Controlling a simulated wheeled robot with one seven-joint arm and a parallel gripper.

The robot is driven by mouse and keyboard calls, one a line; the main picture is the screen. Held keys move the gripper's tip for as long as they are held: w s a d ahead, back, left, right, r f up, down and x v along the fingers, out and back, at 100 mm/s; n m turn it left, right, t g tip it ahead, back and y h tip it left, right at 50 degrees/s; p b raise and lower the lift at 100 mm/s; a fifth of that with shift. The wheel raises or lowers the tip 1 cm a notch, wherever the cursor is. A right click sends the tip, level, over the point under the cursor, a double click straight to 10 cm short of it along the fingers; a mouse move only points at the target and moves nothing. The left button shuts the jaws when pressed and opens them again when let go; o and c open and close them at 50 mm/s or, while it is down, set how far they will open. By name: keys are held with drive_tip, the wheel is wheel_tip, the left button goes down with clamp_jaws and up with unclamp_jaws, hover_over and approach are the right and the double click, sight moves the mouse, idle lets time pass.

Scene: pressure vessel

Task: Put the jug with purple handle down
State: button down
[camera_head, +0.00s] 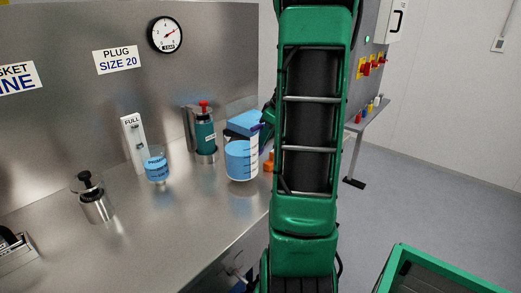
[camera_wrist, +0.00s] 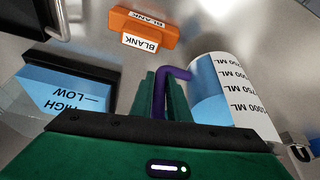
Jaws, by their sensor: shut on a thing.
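The jug (camera_head: 241,160) is a clear measuring jug with blue liquid and scale marks. In the head view it is over the right end of the steel bench, just left of my green arm. In the wrist view the jug (camera_wrist: 233,98) lies at the right with its volume marks showing. Its purple handle (camera_wrist: 159,95) is between the fingers of my gripper (camera_wrist: 160,98), which is shut on it. I cannot tell whether the jug's base touches the bench. In the head view my gripper is mostly hidden behind my arm and the jug.
An orange block marked BLANK (camera_wrist: 146,31) lies near my gripper. A blue HIGH/LOW box (camera_wrist: 65,92) is on the left in the wrist view. A green bottle (camera_head: 205,135), a small blue beaker (camera_head: 157,168) and a steel pot (camera_head: 96,205) stand on the bench (camera_head: 150,245). Bare bench lies in front.

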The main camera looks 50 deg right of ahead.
sight(263, 150)
drive_tip(key=shift+f, duration=1.7)
drive_tip(key=c, duration=1.7)
unclamp_jaws()
drive_tip(key=v, duration=1.2)
drive_tip(key=shift+w+r, duration=0.1)
drive_tip(key=shift+r, duration=0.15)
